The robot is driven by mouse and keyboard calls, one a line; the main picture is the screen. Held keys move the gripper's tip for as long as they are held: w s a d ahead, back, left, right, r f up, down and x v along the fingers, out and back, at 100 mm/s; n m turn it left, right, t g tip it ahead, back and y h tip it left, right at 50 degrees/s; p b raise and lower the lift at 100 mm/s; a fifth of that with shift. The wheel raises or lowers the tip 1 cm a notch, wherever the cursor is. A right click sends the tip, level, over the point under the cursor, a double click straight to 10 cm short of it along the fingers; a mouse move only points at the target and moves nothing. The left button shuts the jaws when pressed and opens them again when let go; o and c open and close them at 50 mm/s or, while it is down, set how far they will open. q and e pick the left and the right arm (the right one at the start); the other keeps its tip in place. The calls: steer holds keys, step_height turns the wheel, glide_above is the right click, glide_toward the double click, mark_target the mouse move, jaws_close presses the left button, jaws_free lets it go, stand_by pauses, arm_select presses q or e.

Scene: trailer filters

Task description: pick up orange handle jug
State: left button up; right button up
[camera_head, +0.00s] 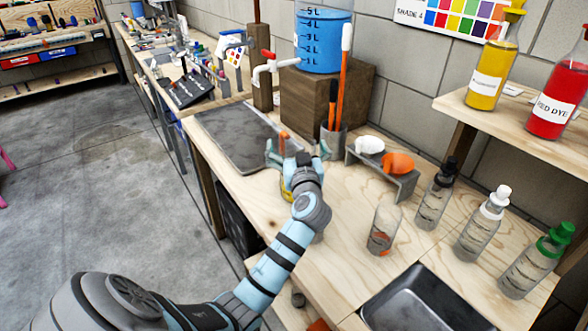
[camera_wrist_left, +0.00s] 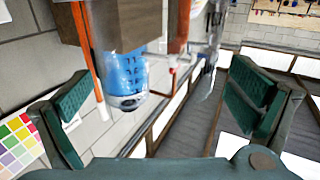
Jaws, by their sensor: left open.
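My left gripper (camera_head: 296,152) is above the wooden workbench (camera_head: 345,205), its fingers spread and pointing toward the back of the bench. In the left wrist view its two green finger pads (camera_wrist_left: 160,100) stand wide apart with nothing gripped between them. A small orange part (camera_head: 283,141) shows just beside the fingers in the head view; I cannot tell whether it is the jug's handle. A yellow patch (camera_head: 286,190) shows beside my wrist, mostly covered. No whole jug with an orange handle is clearly visible. My right gripper is in neither view.
A blue graduated tank (camera_head: 325,45) stands on a wooden block (camera_head: 318,97); it shows in the left wrist view (camera_wrist_left: 128,75). A dark tray (camera_head: 238,138), a small stand (camera_head: 408,180), a clear beaker (camera_head: 383,228) and several bottles surround the arm. A sink (camera_head: 425,305) lies in front.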

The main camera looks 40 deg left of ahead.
mark_target(295, 134)
arm_select(q)
steer(key=x, duration=0.3)
steer(key=shift+w+f, duration=0.1)
steer(key=shift+f, duration=0.1)
steer(key=shift+d, duration=0.1)
steer(key=c, duration=1.8)
steer(key=shift+c, duration=0.7)
steer(key=shift+r, duration=0.2)
